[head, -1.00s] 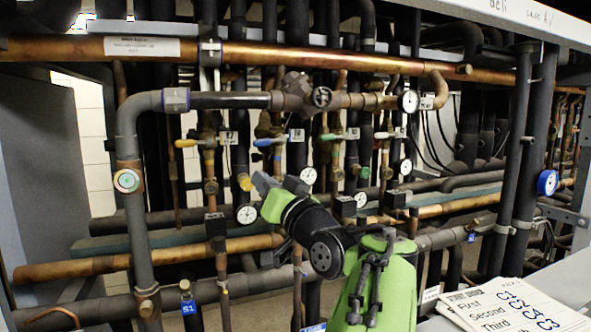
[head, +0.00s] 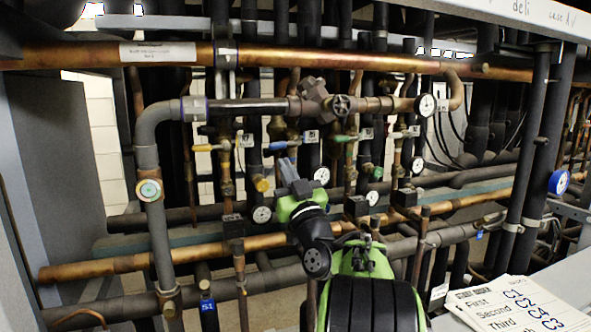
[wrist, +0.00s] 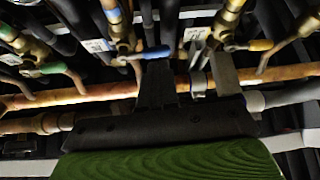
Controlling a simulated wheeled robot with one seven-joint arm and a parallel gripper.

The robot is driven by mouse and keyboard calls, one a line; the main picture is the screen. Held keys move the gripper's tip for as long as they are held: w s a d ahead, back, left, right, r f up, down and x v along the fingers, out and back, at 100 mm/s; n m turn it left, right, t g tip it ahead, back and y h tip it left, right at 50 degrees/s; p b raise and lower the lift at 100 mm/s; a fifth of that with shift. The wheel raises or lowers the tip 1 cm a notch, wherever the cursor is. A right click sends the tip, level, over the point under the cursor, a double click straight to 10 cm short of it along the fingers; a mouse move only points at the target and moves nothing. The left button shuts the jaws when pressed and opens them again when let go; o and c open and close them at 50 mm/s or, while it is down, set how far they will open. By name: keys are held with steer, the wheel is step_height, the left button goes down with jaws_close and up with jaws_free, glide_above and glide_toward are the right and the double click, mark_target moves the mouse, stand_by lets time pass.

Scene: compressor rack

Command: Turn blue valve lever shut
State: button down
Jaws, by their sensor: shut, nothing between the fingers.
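The blue valve lever (head: 278,146) lies roughly level in the middle of the rack, on a brass valve between a yellow lever and a green lever. My gripper (head: 287,168) points up just below the blue lever and is shut and empty. In the wrist view, the blue lever (wrist: 143,54) crosses just ahead of the dark fingertips (wrist: 158,66). The tips overlap its lower edge in that view; I cannot tell whether they touch it.
The yellow lever (head: 205,147) is left of the blue one and the green lever (head: 343,138) is right. Copper pipe (head: 120,265) and gauges (head: 261,214) surround my arm. A thick grey pipe (head: 158,225) stands at left. A paper list (head: 510,305) lies front right.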

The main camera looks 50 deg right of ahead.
mark_target(276, 148)
steer(key=p+x, duration=0.1)
steer(key=x, duration=0.2)
steer(key=shift+s+r+p, duration=0.15)
steer(key=shift+r+p, duration=0.05)
steer(key=shift+p, duration=0.2)
steer(key=shift+w+d, duration=0.2)
steer(key=shift+w, duration=0.2)
steer(key=shift+a, duration=0.1)
